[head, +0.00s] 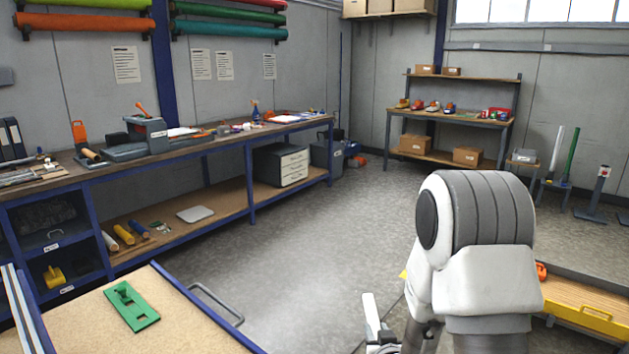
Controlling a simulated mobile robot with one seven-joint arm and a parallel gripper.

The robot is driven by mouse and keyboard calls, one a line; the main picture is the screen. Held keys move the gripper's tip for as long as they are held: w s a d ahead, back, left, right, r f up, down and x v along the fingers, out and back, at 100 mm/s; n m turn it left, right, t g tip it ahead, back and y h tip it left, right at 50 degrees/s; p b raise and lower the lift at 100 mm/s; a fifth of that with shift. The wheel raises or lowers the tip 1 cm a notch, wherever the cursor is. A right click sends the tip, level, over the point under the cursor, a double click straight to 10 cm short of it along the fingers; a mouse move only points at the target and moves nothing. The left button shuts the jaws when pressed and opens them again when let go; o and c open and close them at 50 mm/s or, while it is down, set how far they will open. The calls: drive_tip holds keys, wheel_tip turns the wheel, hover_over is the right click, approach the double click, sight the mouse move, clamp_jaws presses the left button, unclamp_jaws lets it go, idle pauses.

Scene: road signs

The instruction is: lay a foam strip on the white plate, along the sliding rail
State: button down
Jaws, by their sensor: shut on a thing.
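My arm stands at the right of the head view and bends down out of the bottom edge. A narrow white and dark part beside it at the bottom may belong to my wrist or hand, but I cannot tell. My gripper's fingertips and anything between them are not visible. Pale metal rails (20,312) run along the left edge of a near tan worktop; I cannot tell whether they are the sliding rail. I cannot make out the white plate or a foam strip.
A green tool with a raised handle (132,305) lies on the near worktop (85,325), which has a blue edge and metal handle. A long blue-framed workbench (225,137) lines the left wall. A yellow-fronted unit (585,312) stands at the right. The grey floor (310,235) between is clear.

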wheel_tip(320, 180, up, 8)
drive_tip(key=p, duration=0.6)
drive_tip(key=shift+f, duration=0.2)
